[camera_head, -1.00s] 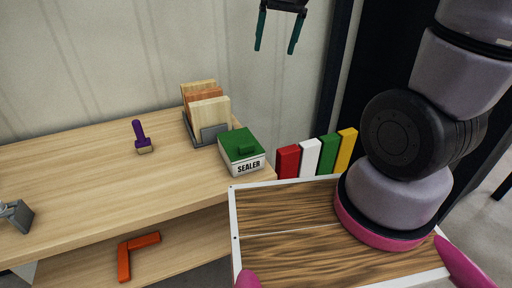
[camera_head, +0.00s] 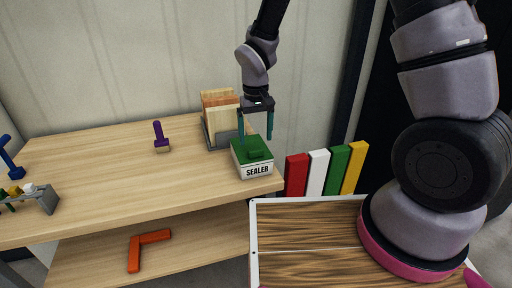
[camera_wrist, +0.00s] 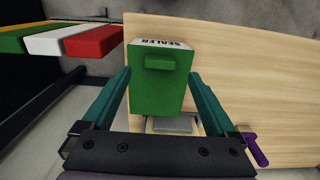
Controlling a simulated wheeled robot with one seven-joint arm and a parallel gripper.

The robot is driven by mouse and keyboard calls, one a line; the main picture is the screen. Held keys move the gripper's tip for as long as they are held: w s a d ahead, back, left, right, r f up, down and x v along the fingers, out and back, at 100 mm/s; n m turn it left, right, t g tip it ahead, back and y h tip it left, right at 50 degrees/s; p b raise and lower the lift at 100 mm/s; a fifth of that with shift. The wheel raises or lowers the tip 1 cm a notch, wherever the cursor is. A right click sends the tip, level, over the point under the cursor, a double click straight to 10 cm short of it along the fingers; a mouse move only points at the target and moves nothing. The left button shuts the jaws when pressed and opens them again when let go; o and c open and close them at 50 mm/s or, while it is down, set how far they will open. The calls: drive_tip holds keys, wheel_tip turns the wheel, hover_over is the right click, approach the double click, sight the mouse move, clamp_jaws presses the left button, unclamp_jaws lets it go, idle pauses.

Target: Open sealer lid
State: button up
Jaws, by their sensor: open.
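The sealer box (camera_head: 257,171) is a white box labelled SEALER at the right end of the wooden table. Its green lid (camera_head: 250,146) sits flat on top, with a small raised green handle (camera_head: 259,154). My gripper (camera_head: 255,138) is open, its two teal fingers pointing down over the box's back part. In the wrist view my gripper (camera_wrist: 160,95) has a finger to each side of the green lid (camera_wrist: 158,98). The lid's handle (camera_wrist: 160,63) lies beyond the fingertips, near the label side. Nothing is held. The exact height of the fingertips above the lid is hard to tell.
A holder with wooden boards (camera_head: 219,112) stands close behind the sealer. A purple-handled brush (camera_head: 160,138) stands left of it. Red, white, green and yellow bars (camera_head: 318,171) stand to the right. An orange angle piece (camera_head: 148,247) lies on the lower shelf. The table's middle is clear.

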sight(256, 150)
drive_tip(key=shift+f, duration=2.3)
drive_tip(key=shift+c, duration=0.3)
clamp_jaws()
